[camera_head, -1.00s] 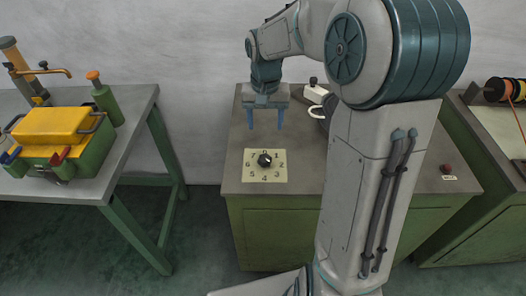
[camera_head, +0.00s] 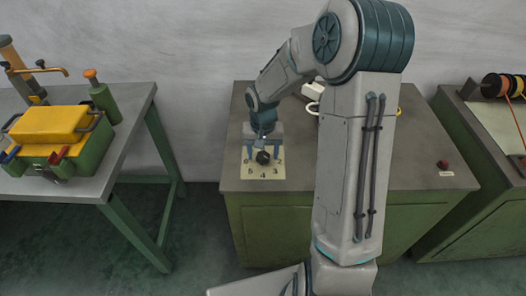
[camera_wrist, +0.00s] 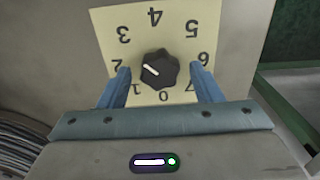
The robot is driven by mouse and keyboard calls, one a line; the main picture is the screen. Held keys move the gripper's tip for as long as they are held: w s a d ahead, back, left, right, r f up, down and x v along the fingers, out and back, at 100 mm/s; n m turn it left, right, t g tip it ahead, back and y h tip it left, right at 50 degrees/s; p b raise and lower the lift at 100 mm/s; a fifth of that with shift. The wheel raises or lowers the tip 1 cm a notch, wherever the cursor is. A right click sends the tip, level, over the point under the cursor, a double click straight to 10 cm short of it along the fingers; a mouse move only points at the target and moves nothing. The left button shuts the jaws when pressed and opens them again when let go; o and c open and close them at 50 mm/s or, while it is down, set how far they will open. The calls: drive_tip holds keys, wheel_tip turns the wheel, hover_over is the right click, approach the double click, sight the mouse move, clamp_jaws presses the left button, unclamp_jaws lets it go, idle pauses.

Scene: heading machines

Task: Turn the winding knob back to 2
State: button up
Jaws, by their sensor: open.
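The winding knob (camera_head: 263,157) is black and sits on a cream dial plate (camera_head: 246,173) with numbers around it. In the wrist view the knob (camera_wrist: 166,72) shows between my fingers, and the dial plate (camera_wrist: 172,15) appears upside down. The knob's white line points left and slightly up in that view, seemingly between 2 and 3. My gripper (camera_head: 263,150) is over the dial. In the wrist view my gripper (camera_wrist: 161,76) is open, one finger on each side of the knob with a visible gap. The fingers partly cover the plate near 1, 2, 6 and 7.
The dial lies near the front left of a grey-topped green bench (camera_head: 420,150). A white object (camera_head: 312,91) stands behind, partly hidden by my arm. A dark red button (camera_head: 445,167) is at the bench's right. A separate table (camera_head: 130,110) on the left holds a yellow-and-green box (camera_head: 48,128).

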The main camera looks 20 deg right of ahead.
drive_tip(key=c, duration=1)
drive_tip(key=shift+n, duration=0.4)
drive_tip(key=n, duration=0.3)
drive_tip(key=shift+n+p, duration=0.3)
drive_tip(key=shift+p, duration=0.05)
drive_tip(key=shift+n+p, duration=0.4)
drive_tip(key=shift+n, duration=1.8)
drive_tip(key=shift+w, duration=0.1)
drive_tip(key=o, duration=1)
